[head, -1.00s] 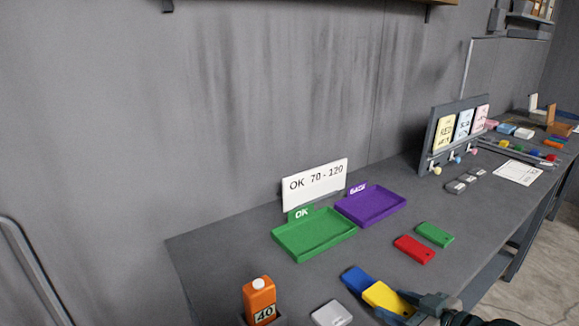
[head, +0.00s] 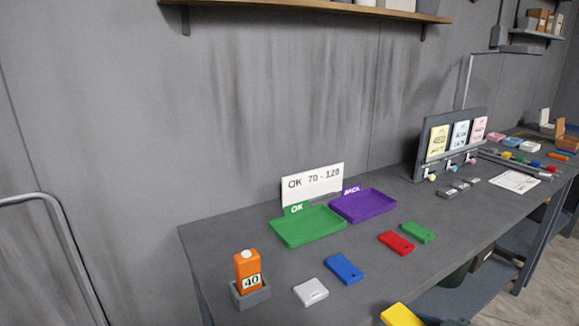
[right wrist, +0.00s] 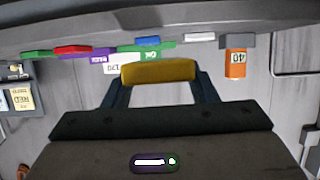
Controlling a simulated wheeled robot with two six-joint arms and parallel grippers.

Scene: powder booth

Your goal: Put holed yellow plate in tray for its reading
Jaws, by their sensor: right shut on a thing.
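The yellow plate (head: 401,315) is at the bottom edge of the head view, partly cut off; its hole is not clear there. My right gripper is shut on it, and the right wrist view shows the plate (right wrist: 158,72) between both fingers (right wrist: 158,88). The plate is off the bench, in front of its near edge. The green tray (head: 309,239), labelled OK, and the purple tray (head: 364,217), labelled BACK, stand empty side by side. A white sign (head: 312,184) behind them reads OK 70 - 120. An orange gauge (head: 248,270) shows 40. My left gripper is not in view.
Blue (head: 344,268), white (head: 311,291), red (head: 396,243) and green (head: 418,232) plates lie on the bench in front of the trays. The gauge sits in a grey holder (head: 251,299). A rack with cards (head: 450,146) stands further right. The bench between plates and trays is clear.

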